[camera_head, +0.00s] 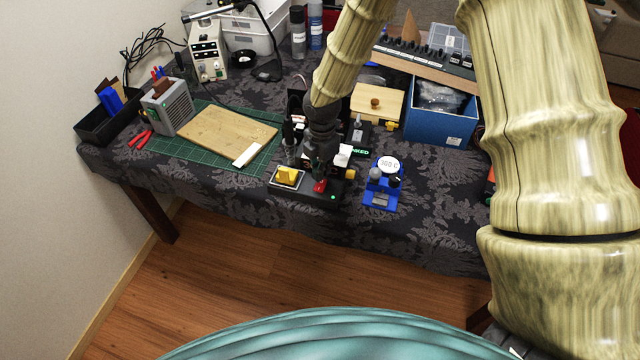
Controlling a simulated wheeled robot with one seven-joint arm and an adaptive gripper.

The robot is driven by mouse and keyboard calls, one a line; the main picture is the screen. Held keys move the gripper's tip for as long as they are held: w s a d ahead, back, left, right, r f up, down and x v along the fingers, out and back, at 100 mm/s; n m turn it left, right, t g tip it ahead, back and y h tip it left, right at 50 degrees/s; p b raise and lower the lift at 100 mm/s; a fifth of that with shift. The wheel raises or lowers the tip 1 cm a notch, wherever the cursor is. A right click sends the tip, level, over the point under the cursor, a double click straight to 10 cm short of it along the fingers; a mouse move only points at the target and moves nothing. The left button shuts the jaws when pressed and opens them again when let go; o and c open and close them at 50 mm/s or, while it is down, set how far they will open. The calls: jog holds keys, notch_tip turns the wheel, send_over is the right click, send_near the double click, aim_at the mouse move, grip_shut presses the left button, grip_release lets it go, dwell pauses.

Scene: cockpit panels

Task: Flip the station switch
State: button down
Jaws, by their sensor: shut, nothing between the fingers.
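A black station base (312,198) sits near the table's front edge. It carries a yellow sponge in a tray (288,176) at its left, a small red part that looks like the switch (320,186), and a small green light (333,197). My gripper (321,172) comes down from above with dark fingers shut and empty. Its tips are right over or against the red part; I cannot tell whether they touch. The gripper hides part of the station behind it, and the switch position is too small to read.
A blue unit with a white "360 C" disc (388,164) stands just to the right. A green mat (185,150) with a wooden board (226,136) lies to the left. A blue box (440,122) and a wooden drawer box (376,104) stand behind. Bare tablecloth shows at front right.

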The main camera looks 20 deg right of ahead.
aim_at(322, 181)
jog(key=shift+f+b, duration=0.4)
jog(key=shift+f, duration=0.75)
dwell(0.9)
jog(key=shift+r, duration=0.15)
jog(key=shift+r+p, duration=3.1)
jog(key=shift+r, duration=0.3)
jog(key=shift+a, duration=0.1)
